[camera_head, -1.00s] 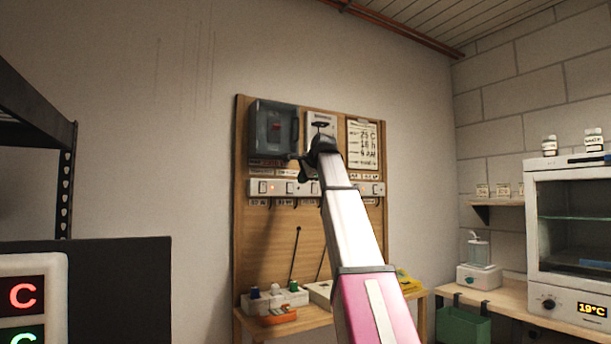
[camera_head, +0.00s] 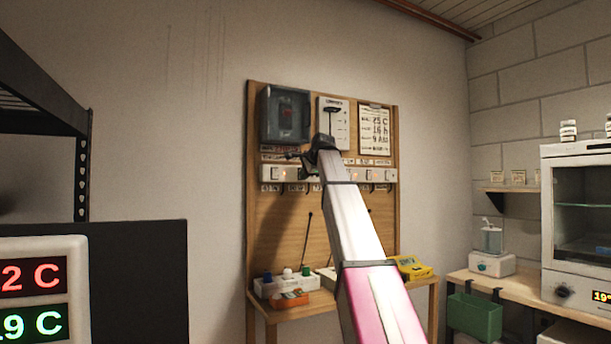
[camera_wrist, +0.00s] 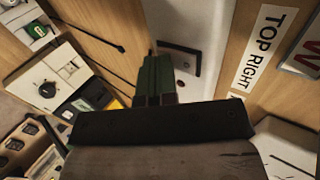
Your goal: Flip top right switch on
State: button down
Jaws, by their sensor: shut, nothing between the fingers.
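The wooden switch board (camera_head: 254,225) is on the wall, with a pale strip of switches (camera_head: 268,174) across its middle. Some small lamps glow on this strip. My gripper (camera_head: 292,156) is in front of the board near the strip, with my arm hiding part of it. In the wrist view, my gripper's dark green fingers (camera_wrist: 153,78) are together and empty. Just beyond them is a pale plate with a dark-edged switch (camera_wrist: 182,62), beside the label "TOP RIGHT" (camera_wrist: 258,48). I cannot tell whether the fingers touch the switch, or how it is set.
A dark grey box (camera_head: 285,115) and a clipboard (camera_head: 374,128) are on the upper board. A small table (camera_head: 290,310) below holds several items, including a yellow device (camera_head: 411,267). A black shelf (camera_head: 84,165) is at left, an oven (camera_head: 575,235) at right.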

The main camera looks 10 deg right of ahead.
jog(key=shift+w, duration=0.15)
jog(key=shift+r, duration=0.85)
jog(key=s+f+v, duration=0.1)
jog(key=v, duration=1.2)
jog(key=shift+s+d+f, duration=0.2)
